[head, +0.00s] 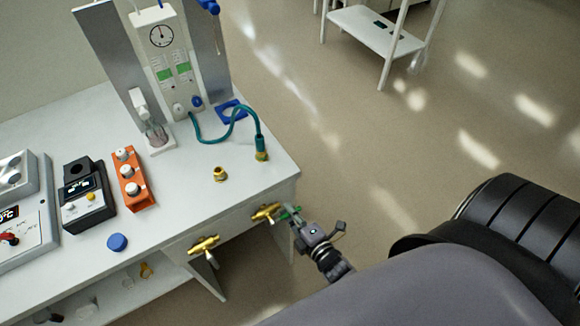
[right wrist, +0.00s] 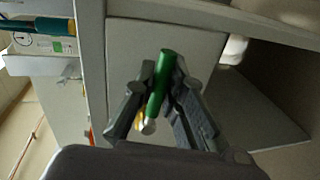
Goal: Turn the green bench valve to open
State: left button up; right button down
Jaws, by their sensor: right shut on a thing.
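The green bench valve is a brass body (head: 266,211) with a green lever, on the front edge of the white bench near its right corner. My right gripper (head: 291,215) is at this valve and shut on the green lever. In the right wrist view the green lever (right wrist: 160,80) stands between the two fingers (right wrist: 158,92), slightly tilted, with a pale metal end towards me. The fingers hide part of the valve.
A second brass valve (head: 204,247) with a pale lever sits further left on the bench front. A teal hose (head: 238,117), a brass fitting (head: 220,174), an orange rack (head: 134,180) and a blue cap (head: 117,242) are on the bench top.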

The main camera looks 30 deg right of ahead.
jog(key=shift+r+n, duration=0.2)
jog(key=shift+n, duration=0.2)
jog(key=c, duration=1.6)
grip_release()
jog(key=shift+c, duration=0.2)
jog(key=s+r, duration=0.2)
jog(key=s, duration=1)
jog(key=shift+r, duration=0.2)
jog(key=shift+w, duration=0.1)
